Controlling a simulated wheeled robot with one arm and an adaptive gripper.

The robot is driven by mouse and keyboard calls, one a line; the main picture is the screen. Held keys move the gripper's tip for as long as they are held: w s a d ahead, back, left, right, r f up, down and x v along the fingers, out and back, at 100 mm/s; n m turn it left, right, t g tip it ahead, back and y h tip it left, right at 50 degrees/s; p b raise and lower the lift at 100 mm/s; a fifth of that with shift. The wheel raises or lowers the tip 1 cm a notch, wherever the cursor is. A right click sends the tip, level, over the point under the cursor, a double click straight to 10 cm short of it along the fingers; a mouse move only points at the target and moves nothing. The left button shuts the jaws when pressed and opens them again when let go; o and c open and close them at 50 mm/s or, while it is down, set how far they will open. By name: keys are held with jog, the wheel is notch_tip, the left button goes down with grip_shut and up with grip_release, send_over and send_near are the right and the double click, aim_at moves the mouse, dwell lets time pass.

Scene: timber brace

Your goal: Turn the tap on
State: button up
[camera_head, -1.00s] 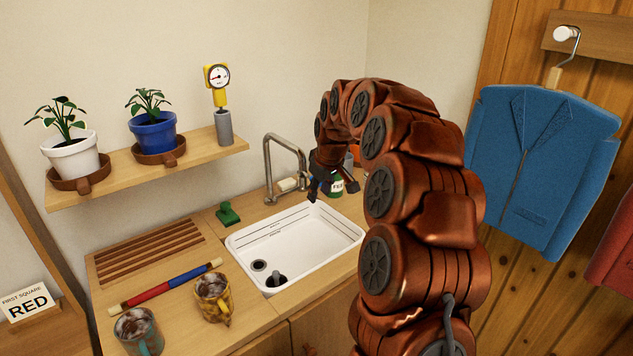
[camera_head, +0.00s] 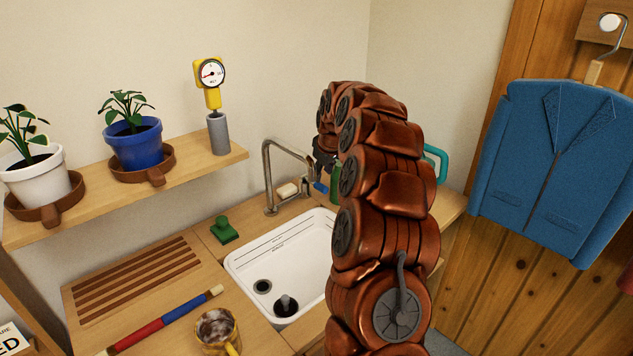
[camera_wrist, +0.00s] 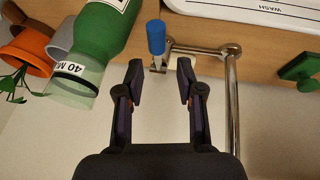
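The chrome tap (camera_head: 268,178) stands behind the white sink (camera_head: 240,263), its tall spout bent over the basin. In the wrist view the tap's metal body (camera_wrist: 205,50) runs sideways and a lever with a blue handle (camera_wrist: 156,38) stands at its end. The blue handle shows small beside the arm in the head view (camera_head: 321,188). My gripper (camera_wrist: 160,72) is open and empty. The blue handle lies just beyond its fingertips, roughly in line with the gap between them, and looks apart from both. In the head view my arm largely hides the gripper. No running water shows.
A green bottle (camera_wrist: 103,35) and an orange pot (camera_wrist: 28,52) stand close beside the gripper in the wrist view. A green stamp-like block (camera_head: 224,231) and a yellow mug (camera_head: 217,331) sit on the counter. A shelf (camera_head: 205,165) with plants hangs above.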

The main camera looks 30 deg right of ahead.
aim_at(321, 185)
jog(key=x, duration=0.4)
jog(key=p+x, duration=0.1)
jog(key=x, duration=0.1)
jog(key=shift+s+d, duration=0.2)
jog(key=shift+d, duration=0.15)
jog(key=shift+w+f, duration=0.3)
jog(key=shift+f, duration=0.35)
grip_shut()
